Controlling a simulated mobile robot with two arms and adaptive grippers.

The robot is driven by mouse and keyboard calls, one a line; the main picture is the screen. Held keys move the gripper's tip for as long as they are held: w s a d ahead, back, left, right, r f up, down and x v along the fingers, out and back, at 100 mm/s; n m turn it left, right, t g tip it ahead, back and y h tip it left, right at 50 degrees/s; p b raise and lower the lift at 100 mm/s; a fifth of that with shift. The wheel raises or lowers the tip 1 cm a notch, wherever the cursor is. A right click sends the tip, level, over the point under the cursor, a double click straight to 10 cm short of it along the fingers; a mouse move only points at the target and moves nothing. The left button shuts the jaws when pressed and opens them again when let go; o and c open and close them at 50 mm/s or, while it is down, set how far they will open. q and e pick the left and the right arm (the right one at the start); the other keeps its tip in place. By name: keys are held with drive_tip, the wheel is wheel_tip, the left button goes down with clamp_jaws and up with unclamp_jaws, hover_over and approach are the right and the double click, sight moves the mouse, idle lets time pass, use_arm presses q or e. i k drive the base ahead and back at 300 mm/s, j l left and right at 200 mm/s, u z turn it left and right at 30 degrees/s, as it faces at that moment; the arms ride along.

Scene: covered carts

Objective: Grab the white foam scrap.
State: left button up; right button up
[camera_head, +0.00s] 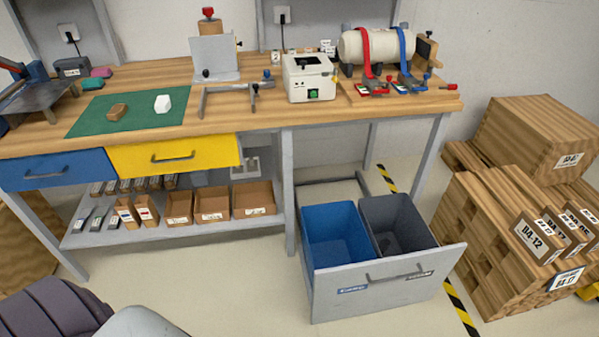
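The white foam scrap (162,104) is a small white block. It lies on the green mat (88,128) on the wooden workbench, at the left of the view. A brown block (117,112) lies on the same mat to its left, apart from it. Neither of my grippers shows in the head view.
The pull-out below the bench is open, with a blue bin (334,258) and a dark grey bin (402,243). Yellow (200,152) and blue (85,168) drawers are shut. A grey metal fixture (236,95) and a white device (309,80) stand right of the mat. Cartons (475,225) fill the right.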

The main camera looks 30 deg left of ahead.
sight(162, 105)
drive_tip(key=u, duration=1.75)
drive_tip(key=i+j+z, duration=0.15)
drive_tip(key=i+j, duration=0.3)
